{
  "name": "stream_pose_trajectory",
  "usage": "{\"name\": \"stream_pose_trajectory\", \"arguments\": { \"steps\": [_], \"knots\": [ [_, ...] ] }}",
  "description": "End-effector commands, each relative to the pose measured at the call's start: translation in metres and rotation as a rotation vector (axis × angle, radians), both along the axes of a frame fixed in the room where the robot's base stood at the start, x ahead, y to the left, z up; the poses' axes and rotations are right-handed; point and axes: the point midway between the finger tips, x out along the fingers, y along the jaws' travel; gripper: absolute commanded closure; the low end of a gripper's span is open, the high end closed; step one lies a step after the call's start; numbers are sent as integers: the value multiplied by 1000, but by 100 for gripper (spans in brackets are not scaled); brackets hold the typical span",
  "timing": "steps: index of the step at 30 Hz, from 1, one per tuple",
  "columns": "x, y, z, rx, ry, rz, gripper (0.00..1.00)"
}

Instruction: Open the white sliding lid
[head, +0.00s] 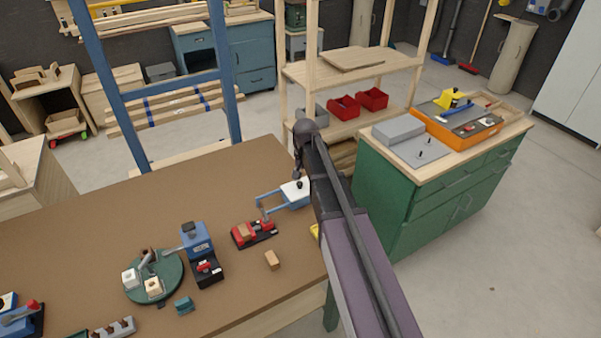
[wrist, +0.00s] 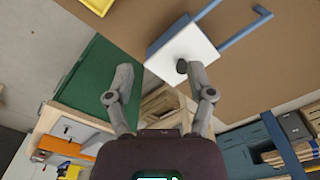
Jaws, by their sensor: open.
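The white sliding lid (head: 291,190) with a small dark knob (head: 299,184) sits on a blue box near the table's right edge. Blue rails (head: 266,203) reach out to the left from the box. In the wrist view the white lid (wrist: 187,46) looks closed over the box, and its knob (wrist: 181,66) is beside my right fingertip. I cannot tell whether the right finger touches the knob. In the head view my arm partly hides the box and most of my gripper.
The brown table (head: 90,210) carries a red clamp-like fixture (head: 254,234), a small wooden block (head: 272,260), a blue and black device (head: 200,250) and a green round base (head: 170,285). A green cabinet (head: 400,205) stands right of my arm. A blue frame post (head: 100,75) rises behind the table.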

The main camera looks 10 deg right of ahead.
Motion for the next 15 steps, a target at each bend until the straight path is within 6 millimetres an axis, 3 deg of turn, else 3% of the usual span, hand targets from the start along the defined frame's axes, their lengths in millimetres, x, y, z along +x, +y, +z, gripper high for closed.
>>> {"name": "stream_pose_trajectory", "arguments": {
  "steps": [1,6,10,15],
  "knots": [
    [30,0,16,0,0,-37,30],
    [75,-1,32,0,0,-146,30],
    [90,-1,37,0,0,-190,30],
    [93,-1,37,0,0,-205,30]
  ]
}}
